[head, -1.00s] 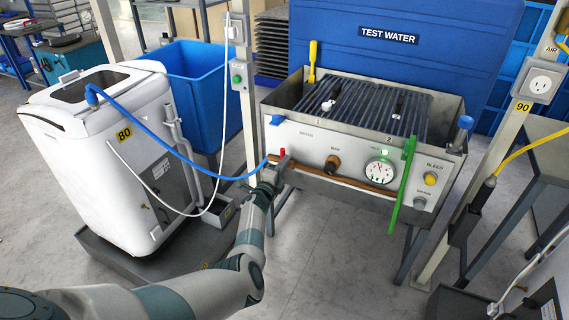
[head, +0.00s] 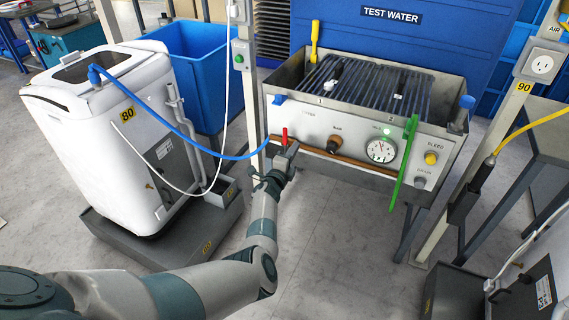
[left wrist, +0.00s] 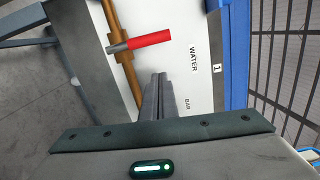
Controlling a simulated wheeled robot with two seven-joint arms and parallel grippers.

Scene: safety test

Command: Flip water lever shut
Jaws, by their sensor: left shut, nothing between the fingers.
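The red water lever (head: 285,136) stands upright at the left end of the brown pipe (head: 350,159) on the front of the test tank. In the left wrist view, the red lever (left wrist: 150,40) lies across the pipe (left wrist: 122,62), with a grey hub at its left end. My left gripper (head: 288,152) is at the panel, just below the lever in the head view, and partly hides the pipe's left end. In the left wrist view its fingers (left wrist: 158,80) are shut and empty, and appear apart from the lever. My right gripper is not in view.
A white machine (head: 105,150) is farther left.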

